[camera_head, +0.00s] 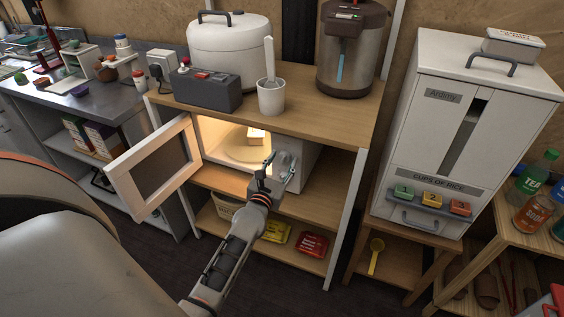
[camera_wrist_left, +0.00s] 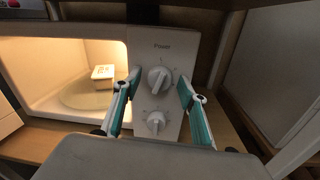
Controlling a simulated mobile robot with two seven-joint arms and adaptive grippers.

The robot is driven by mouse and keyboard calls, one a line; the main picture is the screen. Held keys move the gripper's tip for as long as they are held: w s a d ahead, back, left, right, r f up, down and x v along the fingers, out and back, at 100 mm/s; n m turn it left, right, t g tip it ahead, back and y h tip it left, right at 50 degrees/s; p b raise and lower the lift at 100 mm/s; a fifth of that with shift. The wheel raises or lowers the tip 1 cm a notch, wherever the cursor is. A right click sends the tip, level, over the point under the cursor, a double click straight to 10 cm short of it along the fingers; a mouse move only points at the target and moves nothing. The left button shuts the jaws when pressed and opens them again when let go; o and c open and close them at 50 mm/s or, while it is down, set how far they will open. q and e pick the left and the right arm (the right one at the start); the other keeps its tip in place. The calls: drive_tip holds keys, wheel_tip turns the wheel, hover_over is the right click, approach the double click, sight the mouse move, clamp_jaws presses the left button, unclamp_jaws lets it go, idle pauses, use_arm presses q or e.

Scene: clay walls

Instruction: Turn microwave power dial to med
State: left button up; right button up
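The microwave stands on the shelf under the wooden counter, its door (camera_head: 159,167) swung open to the left and its lit inside showing. In the left wrist view its white control panel (camera_wrist_left: 152,45) carries the upper power dial (camera_wrist_left: 159,79), labelled "Power", and a lower dial (camera_wrist_left: 156,120). The marks around the dials are too small to read. My left gripper (camera_head: 277,170) is in front of the panel. In the left wrist view the open gripper (camera_wrist_left: 159,90) has one teal-padded finger on each side of the power dial, apart from it. My right gripper is not in view.
A small white box (camera_wrist_left: 103,74) sits on the glass plate inside the microwave. A white cup (camera_head: 271,98) and a grey box with buttons (camera_head: 207,90) stand on the counter above. A shelf post (camera_head: 347,218) stands right of the microwave, and red and yellow packets (camera_head: 312,245) lie below.

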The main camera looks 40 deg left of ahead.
use_arm(q)
drive_tip(key=c, duration=0.9)
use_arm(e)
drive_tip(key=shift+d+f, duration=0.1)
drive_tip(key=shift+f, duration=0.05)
